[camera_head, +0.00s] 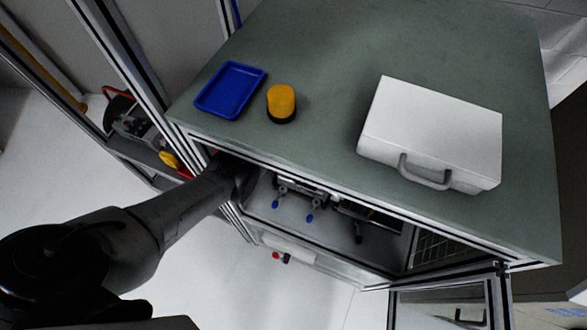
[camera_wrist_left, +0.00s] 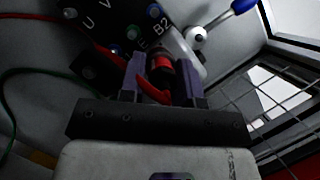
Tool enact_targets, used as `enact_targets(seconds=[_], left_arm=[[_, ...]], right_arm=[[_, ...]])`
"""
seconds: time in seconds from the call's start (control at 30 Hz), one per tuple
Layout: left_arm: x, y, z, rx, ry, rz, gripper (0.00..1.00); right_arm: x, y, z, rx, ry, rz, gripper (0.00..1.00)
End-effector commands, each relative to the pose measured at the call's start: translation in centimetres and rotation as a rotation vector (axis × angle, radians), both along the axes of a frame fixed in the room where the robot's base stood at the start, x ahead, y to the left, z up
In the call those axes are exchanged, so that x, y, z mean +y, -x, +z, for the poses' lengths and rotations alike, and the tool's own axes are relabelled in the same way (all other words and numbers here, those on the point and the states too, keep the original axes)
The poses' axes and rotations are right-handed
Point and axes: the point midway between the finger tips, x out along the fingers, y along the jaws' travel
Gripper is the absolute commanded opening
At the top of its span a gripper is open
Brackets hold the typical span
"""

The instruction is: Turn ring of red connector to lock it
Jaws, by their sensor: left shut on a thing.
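In the left wrist view, a red connector (camera_wrist_left: 163,66) with a black ring sits at a dark panel (camera_wrist_left: 110,25) marked U, V, E and B2. My left gripper (camera_wrist_left: 160,74) is shut on the red connector, with one finger on each side of it. I cannot tell how far the ring is turned. In the head view, my left arm reaches into the cabinet under the tabletop, and its fingers and the connector are hidden there. My right gripper is not in view.
On the green-grey tabletop (camera_head: 320,70) are a blue tray (camera_head: 230,90), an orange-and-black cylinder (camera_head: 281,102) and a white case (camera_head: 432,130). Blue-tipped levers (camera_head: 311,216) are inside the cabinet. In the left wrist view, a blue-ended lever (camera_wrist_left: 243,6) is close to the connector, and a green cable (camera_wrist_left: 40,72) hangs left.

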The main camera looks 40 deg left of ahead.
Motion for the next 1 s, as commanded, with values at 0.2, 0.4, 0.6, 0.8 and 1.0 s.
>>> enact_targets(seconds=[0.2,0.4,0.6,0.8,1.0], left_arm=[[-0.02,0.00,-0.04,0.000,-0.001,-0.023,0.07],[-0.03,0.00,-0.03,-0.001,-0.001,-0.024,0.07],[-0.03,0.00,-0.03,0.000,-0.001,-0.023,0.35],[-0.03,0.00,-0.03,0.000,0.000,-0.023,0.54],[-0.03,-0.01,-0.02,0.000,0.000,-0.022,0.57]], right_arm=[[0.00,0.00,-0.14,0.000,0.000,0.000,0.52],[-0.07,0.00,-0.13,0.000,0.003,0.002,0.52],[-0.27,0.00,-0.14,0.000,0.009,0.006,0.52],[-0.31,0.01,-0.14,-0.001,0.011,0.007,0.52],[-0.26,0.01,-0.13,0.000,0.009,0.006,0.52]])
